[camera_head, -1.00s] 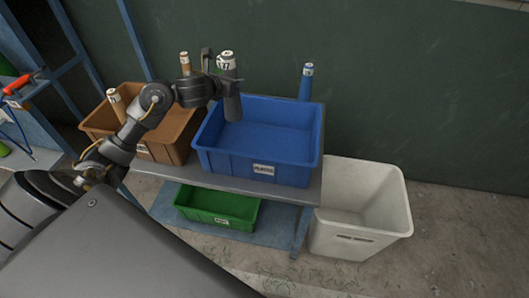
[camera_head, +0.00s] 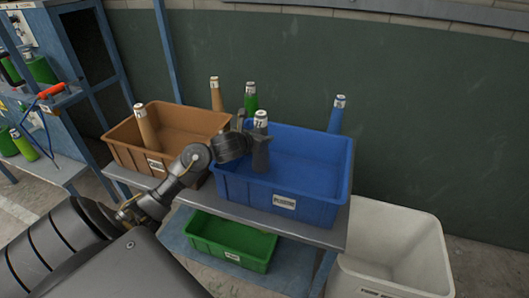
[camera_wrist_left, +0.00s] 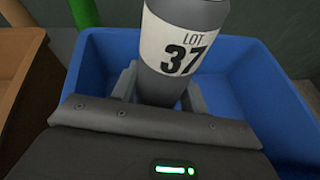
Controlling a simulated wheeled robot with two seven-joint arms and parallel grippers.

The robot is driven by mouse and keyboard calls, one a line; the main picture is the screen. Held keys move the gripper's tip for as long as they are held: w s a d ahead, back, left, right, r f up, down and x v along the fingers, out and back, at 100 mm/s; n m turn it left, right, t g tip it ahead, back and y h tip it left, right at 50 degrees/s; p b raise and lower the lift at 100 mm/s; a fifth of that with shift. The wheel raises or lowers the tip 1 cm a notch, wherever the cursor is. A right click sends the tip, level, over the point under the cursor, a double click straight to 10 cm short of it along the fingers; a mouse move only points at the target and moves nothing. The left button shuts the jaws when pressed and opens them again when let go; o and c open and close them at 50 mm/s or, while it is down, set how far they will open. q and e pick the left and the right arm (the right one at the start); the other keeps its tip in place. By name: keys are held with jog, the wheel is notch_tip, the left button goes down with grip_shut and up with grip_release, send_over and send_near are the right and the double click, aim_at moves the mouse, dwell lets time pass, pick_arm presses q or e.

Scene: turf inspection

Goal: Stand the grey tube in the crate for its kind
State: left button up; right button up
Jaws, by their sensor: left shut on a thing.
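The grey tube (camera_head: 261,121), with a white label reading LOT 37 in the left wrist view (camera_wrist_left: 183,45), is upright in my left gripper (camera_head: 255,140). That gripper is shut on it at the left end of the blue crate (camera_head: 232,190). The brown crate (camera_head: 127,156) stands left of the blue one, and a green crate (camera_head: 222,253) sits on the shelf below. The crate labels are too small to read. My right gripper is not in view.
A tan tube (camera_head: 146,128) leans in the brown crate. Another tan tube (camera_head: 216,94), a green tube (camera_head: 251,98) and a blue tube (camera_head: 336,115) stand toward the back. A white bin (camera_head: 400,245) is at the right. The blue crate's middle looks clear.

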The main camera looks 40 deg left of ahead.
pick_arm(q)
jog(key=shift+f, duration=0.2)
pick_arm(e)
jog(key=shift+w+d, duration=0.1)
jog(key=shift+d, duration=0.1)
pick_arm(q)
notch_tip(320, 180, down, 4)
jog(key=shift+r, duration=0.25)
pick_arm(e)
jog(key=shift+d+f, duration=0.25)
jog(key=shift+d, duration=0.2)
pick_arm(q)
jog(key=shift+b, duration=0.3)
jog(key=shift+f, duration=0.15)
jog(key=o, duration=1)
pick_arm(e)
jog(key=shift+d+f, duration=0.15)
